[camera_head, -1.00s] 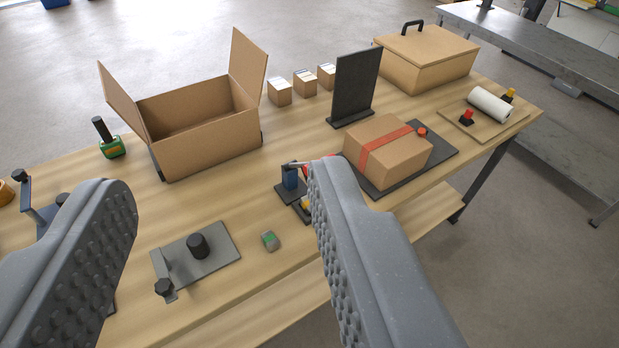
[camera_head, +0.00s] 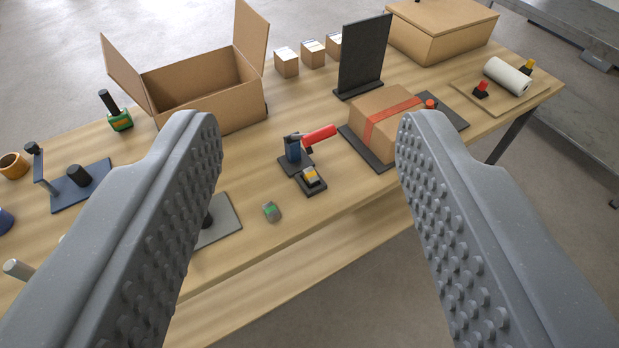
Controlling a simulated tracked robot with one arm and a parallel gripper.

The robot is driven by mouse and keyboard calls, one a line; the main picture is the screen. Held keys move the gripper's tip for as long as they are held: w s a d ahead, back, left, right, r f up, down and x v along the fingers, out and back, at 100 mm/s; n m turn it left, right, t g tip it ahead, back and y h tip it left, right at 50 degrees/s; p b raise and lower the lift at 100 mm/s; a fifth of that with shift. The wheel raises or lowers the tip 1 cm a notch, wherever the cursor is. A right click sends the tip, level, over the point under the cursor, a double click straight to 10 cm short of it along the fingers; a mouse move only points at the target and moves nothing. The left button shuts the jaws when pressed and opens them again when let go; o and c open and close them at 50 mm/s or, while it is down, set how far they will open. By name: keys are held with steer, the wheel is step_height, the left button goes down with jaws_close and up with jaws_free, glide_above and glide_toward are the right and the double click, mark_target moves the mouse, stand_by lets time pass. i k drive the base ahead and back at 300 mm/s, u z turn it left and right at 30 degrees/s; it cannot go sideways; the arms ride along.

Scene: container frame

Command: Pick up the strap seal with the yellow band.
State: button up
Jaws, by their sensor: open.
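The strap seal with the yellow band (camera_head: 312,176) is a small grey block seated on a small black base at the front middle of the table. Directly behind it stands a blue tool with a red lever (camera_head: 319,134), its lever pointing right. A similar seal with a green band (camera_head: 271,211) lies loose on the table, to the left and nearer. My gripper (camera_head: 312,122) is open and empty. Its two grey studded fingers frame the yellow-banded seal left and right in the picture, with nothing between them touching. The seal is in plain view.
An open carton (camera_head: 215,112) stands behind at left. A red-taped box (camera_head: 372,118) sits on a dark mat right of the seal. A dark upright panel (camera_head: 363,55) stands behind. A grey plate (camera_head: 222,225) is partly hidden by my left finger. Bare table surrounds the green-banded seal.

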mark_target(310, 175)
steer(key=u, duration=0.7)
steer(key=i, duration=0.5)
steer(key=z, duration=0.35)
